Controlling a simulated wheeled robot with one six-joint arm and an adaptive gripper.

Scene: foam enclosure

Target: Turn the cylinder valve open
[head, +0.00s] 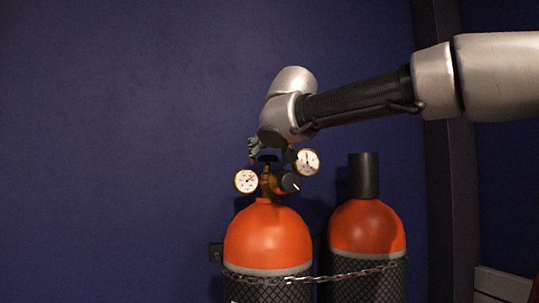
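The left orange cylinder (268,240) stands upright, with a brass valve body (266,182) and two round gauges on its top. A dark valve handle (267,159) sits above the brass body. My gripper (268,155) points down from above at this handle, with a grey finger on its left side. The other finger is mostly hidden by the wrist and the right gauge. I cannot tell whether the fingers touch the handle or grip it.
The left gauge (246,181), right gauge (307,162) and a black knob (290,183) crowd the valve. A second orange cylinder (367,228) with a black cap (363,175) stands to the right. A chain (330,278) crosses both cylinders. A blue wall (120,150) is behind.

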